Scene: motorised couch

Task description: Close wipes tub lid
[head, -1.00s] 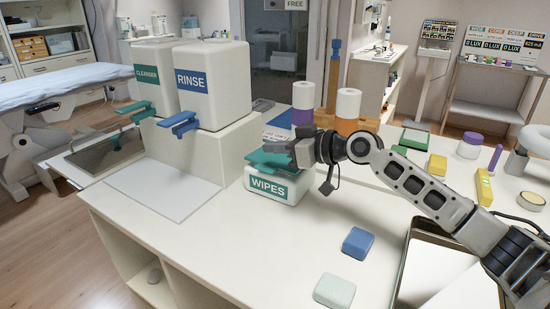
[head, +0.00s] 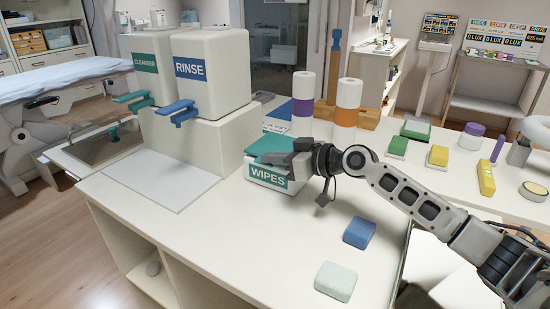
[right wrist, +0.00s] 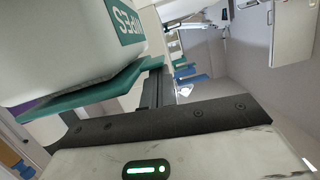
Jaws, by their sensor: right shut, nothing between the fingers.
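The white wipes tub (head: 268,178) stands on the counter, with a green WIPES label on its front. Its teal lid (head: 272,147) lies over the top, looking nearly flat; I cannot tell whether it is fully seated. My right gripper (head: 296,163) is shut and empty at the tub's front right edge, by the lid, and covers part of that corner. In the right wrist view the tub (right wrist: 60,35) and lid (right wrist: 95,102) appear turned over, with the shut fingers (right wrist: 153,88) close to the lid's edge. My left gripper is not in view.
Cleanser (head: 150,68) and rinse (head: 210,78) dispensers stand left of the tub on a raised block. Purple-banded (head: 303,98) and orange-banded (head: 347,105) rolls stand behind it. A blue block (head: 359,232) and a pale block (head: 335,281) lie in front.

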